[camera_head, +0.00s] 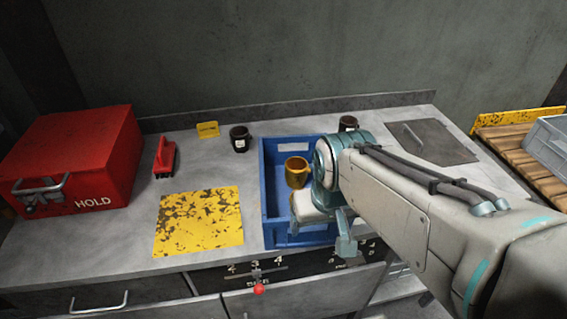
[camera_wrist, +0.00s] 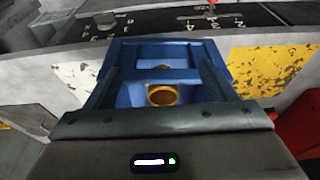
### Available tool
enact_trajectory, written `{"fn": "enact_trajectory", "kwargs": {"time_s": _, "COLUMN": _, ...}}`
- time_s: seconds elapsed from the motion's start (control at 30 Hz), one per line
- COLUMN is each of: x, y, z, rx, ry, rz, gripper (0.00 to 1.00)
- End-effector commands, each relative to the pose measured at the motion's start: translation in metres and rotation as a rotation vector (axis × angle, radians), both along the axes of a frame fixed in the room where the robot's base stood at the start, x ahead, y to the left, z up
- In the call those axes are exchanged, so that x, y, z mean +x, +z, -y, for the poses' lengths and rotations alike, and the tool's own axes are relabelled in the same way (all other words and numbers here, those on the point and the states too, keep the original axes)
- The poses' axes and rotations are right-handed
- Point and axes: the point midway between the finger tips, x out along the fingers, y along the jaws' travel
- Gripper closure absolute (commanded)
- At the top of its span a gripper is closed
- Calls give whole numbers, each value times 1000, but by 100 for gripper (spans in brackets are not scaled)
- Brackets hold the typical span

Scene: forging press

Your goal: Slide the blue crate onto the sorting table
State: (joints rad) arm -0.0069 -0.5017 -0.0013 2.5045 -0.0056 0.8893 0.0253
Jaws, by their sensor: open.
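The blue crate (camera_head: 268,190) is a long open box on the grey worktop (camera_head: 120,235), with its near end close to the front edge. A gold cup (camera_head: 296,172) stands inside it. I cannot tell which surface is the sorting table. My gripper (camera_head: 322,226) is open and over the crate's near right part, hiding much of that side. In the wrist view the gripper (camera_wrist: 160,75) points at the crate (camera_wrist: 165,48), with the gold cup (camera_wrist: 162,95) between the fingers' lines. I cannot tell whether the fingers touch the crate.
A red box marked HOLD (camera_head: 75,160), a red-handled brush (camera_head: 165,157) and a worn yellow patch (camera_head: 198,222) lie left of the crate. Dark cups (camera_head: 240,138) stand behind. A grey plate (camera_head: 432,142) lies right. A red-knobbed lever (camera_head: 259,288) is below the front edge.

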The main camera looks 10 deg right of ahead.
Motion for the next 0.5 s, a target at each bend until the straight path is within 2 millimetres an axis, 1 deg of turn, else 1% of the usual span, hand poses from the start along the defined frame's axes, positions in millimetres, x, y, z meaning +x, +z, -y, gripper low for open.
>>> {"fn": "enact_trajectory", "kwargs": {"time_s": 0.03, "x": 0, "y": 0, "z": 0, "rx": 0, "ry": -2, "rz": 0, "gripper": 36}}
{"fn": "enact_trajectory", "kwargs": {"time_s": 0.07, "x": 1, "y": 1, "z": 0, "rx": 2, "ry": -7, "rz": -1, "gripper": 44}}
{"fn": "enact_trajectory", "kwargs": {"time_s": 0.1, "x": 3, "y": 2, "z": 1, "rx": 5, "ry": -22, "rz": -3, "gripper": 55}}
{"fn": "enact_trajectory", "kwargs": {"time_s": 0.17, "x": 10, "y": 5, "z": 4, "rx": 14, "ry": -62, "rz": -10, "gripper": 72}}
{"fn": "enact_trajectory", "kwargs": {"time_s": 0.2, "x": 16, "y": 8, "z": 6, "rx": 23, "ry": -105, "rz": -18, "gripper": 83}}
{"fn": "enact_trajectory", "kwargs": {"time_s": 0.27, "x": 29, "y": 14, "z": 12, "rx": 41, "ry": -192, "rz": -33, "gripper": 100}}
{"fn": "enact_trajectory", "kwargs": {"time_s": 0.37, "x": 57, "y": 23, "z": 28, "rx": 78, "ry": -389, "rz": -64, "gripper": 100}}
{"fn": "enact_trajectory", "kwargs": {"time_s": 0.5, "x": 97, "y": 31, "z": 58, "rx": 125, "ry": -686, "rz": -108, "gripper": 100}}
